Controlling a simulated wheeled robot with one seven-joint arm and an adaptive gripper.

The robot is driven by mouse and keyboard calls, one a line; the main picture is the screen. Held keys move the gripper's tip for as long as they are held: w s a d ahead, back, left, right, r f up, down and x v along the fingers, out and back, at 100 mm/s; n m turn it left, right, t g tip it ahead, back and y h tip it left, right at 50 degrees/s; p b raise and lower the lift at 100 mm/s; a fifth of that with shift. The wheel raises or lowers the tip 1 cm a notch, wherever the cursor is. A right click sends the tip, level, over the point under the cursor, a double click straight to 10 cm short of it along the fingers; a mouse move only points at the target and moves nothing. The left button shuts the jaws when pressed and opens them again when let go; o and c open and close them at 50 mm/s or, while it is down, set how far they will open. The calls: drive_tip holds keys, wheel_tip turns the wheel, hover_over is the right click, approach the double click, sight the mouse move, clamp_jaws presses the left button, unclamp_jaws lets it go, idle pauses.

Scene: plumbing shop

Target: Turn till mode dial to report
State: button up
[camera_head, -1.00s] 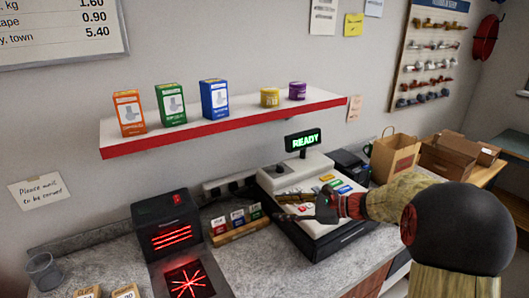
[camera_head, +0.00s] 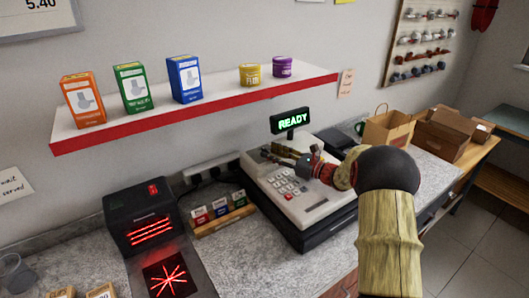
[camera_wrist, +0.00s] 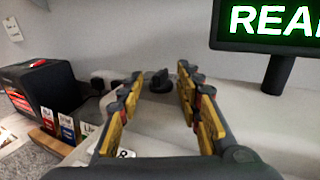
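The till (camera_head: 300,190) stands on the counter, with a keypad on its sloped front and a green READY display (camera_head: 290,123) on a post behind. The mode dial (camera_wrist: 161,81) is a small black knob on the till's upper face in the wrist view; its setting is too small to read. My gripper (camera_wrist: 160,95) is open, its two yellow-brown fingers pointing at the dial, which shows between and beyond the fingertips. I see no contact. In the head view my gripper (camera_head: 285,153) is over the upper part of the till and hides the dial.
A black scanner (camera_head: 142,222) with red lights stands left of the till, with a small card rack (camera_head: 222,213) between them. A shelf (camera_head: 215,110) with boxes and tins hangs above. A paper bag (camera_head: 388,128) and cardboard boxes (camera_head: 445,133) stand at the right.

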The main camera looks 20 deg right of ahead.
sight(265, 149)
drive_tip(key=shift+x, duration=2.1)
drive_tip(key=shift+f, duration=0.15)
clamp_jaws()
